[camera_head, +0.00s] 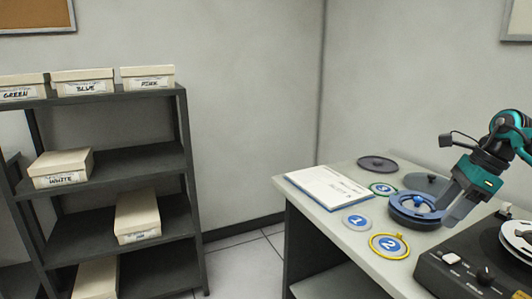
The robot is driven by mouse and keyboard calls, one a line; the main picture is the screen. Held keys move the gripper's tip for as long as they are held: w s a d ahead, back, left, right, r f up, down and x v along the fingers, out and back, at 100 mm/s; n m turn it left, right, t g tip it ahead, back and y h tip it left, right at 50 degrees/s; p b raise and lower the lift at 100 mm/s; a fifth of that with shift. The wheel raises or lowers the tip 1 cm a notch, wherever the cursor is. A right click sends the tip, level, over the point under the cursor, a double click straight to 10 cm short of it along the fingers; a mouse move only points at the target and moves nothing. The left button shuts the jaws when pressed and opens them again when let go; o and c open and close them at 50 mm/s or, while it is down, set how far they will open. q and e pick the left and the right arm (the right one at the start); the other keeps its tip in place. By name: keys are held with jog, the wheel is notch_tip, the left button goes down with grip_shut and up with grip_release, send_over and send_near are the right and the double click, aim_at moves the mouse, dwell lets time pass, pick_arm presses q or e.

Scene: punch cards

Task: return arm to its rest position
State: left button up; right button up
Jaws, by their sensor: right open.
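My right arm comes in from the right edge. Its teal and black right gripper (452,207) points down, with its grey fingers apart, at the right rim of a round blue dish (413,219) on the table. The fingers overlap the dish in the picture; I cannot tell whether they touch it. Nothing shows held between them. My left gripper is not in view.
The table (336,217) bears round markers 1 (357,222), 2 (389,246) and 3 (383,188), a printed sheet (328,187), a dark disc (377,163), a grey disc (425,182) and a black machine (455,280). A shelf (120,170) with labelled boxes stands left.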

jog(key=s+a+f+m+t+y+p, duration=0.1)
jog(key=a+f+m+t+y, duration=0.2)
jog(key=a, duration=0.7)
jog(key=s+a+f+m+y, duration=0.1)
jog(key=a+f+m+y, duration=0.3)
jog(key=a, duration=0.6)
jog(key=s+a+f+m+t+y+p, duration=0.15)
jog(key=a+m+y, duration=0.3)
jog(key=a, duration=0.65)
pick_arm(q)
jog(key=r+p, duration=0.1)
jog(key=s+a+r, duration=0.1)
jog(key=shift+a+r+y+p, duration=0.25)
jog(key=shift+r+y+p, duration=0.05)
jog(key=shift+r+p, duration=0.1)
pick_arm(e)
jog(key=s+d+f+m+t+h, duration=0.2)
jog(key=s+f+m+h, duration=0.5)
jog(key=m, duration=1)
jog(key=s+d+f+m+t+h, duration=0.2)
jog(key=s+d+f+m+h, duration=0.3)
jog(key=s+f+m, duration=0.7)
jog(key=s+m+h, duration=0.1)
jog(key=s+m, duration=0.1)
jog(key=m, duration=0.4)
jog(key=shift+d+f+h, duration=0.15)
jog(key=shift+d+h, duration=0.15)
jog(key=shift+h, duration=0.05)
